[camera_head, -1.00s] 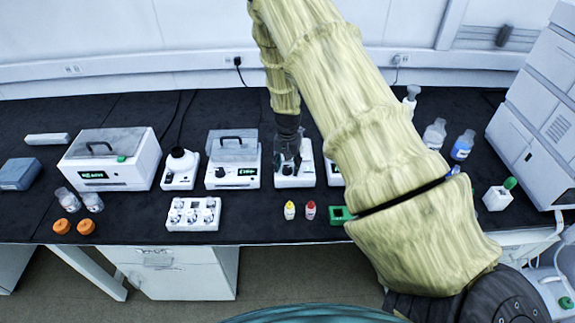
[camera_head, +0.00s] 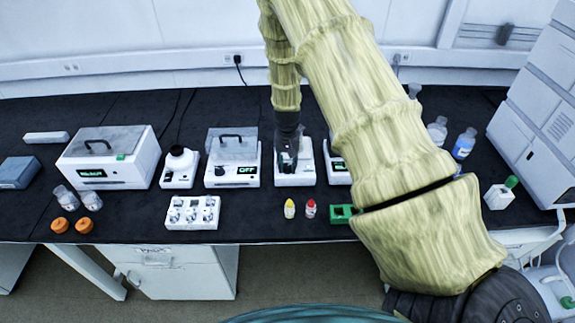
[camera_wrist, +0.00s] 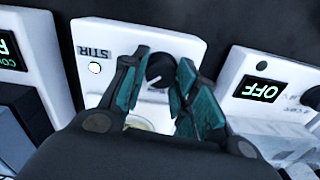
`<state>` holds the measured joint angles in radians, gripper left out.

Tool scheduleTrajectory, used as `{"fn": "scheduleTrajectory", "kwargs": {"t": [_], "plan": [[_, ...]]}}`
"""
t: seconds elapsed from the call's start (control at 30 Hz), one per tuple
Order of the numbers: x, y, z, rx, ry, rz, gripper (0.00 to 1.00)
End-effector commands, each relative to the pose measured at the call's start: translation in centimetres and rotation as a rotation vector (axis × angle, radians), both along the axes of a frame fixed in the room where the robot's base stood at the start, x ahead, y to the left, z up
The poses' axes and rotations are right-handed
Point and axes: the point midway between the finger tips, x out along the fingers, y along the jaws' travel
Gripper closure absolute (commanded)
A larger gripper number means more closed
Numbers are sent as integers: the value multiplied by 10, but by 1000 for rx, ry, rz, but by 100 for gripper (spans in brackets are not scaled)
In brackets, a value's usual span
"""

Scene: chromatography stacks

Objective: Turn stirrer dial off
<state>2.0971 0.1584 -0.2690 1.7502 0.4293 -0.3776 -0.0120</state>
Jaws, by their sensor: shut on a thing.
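The stirrer (camera_head: 308,180) is a white box in the middle of the bench, partly hidden by my gripper in the head view. In the wrist view its white face (camera_wrist: 112,30) carries a "STIR" label and a lit round white light. The dark round dial (camera_wrist: 158,72) with a pale pointer mark sits between my teal-lined fingers. My gripper (camera_wrist: 163,62) is shut on the dial; it also shows over the stirrer in the head view (camera_head: 288,163).
A white device (camera_head: 232,182) with a clear lid and an "OFF" display stands just left of the stirrer. Another device (camera_head: 338,178) with a display stands close on the right. A yellow-capped vial (camera_head: 290,209) and a red-capped vial (camera_head: 311,209) stand in front.

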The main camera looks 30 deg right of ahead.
Motion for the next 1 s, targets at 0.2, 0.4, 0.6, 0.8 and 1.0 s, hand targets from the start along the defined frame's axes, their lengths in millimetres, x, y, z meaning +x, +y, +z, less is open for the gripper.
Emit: {"fn": "scheduleTrajectory", "kwargs": {"t": [0.2,0.4,0.6,0.8,1.0], "plan": [[0,0,-2,2,-1,197,94],[0,0,-1,2,-1,388,94],[0,1,-2,1,0,578,94],[-1,1,-1,1,0,768,94],[-1,1,-1,2,1,958,94]]}}
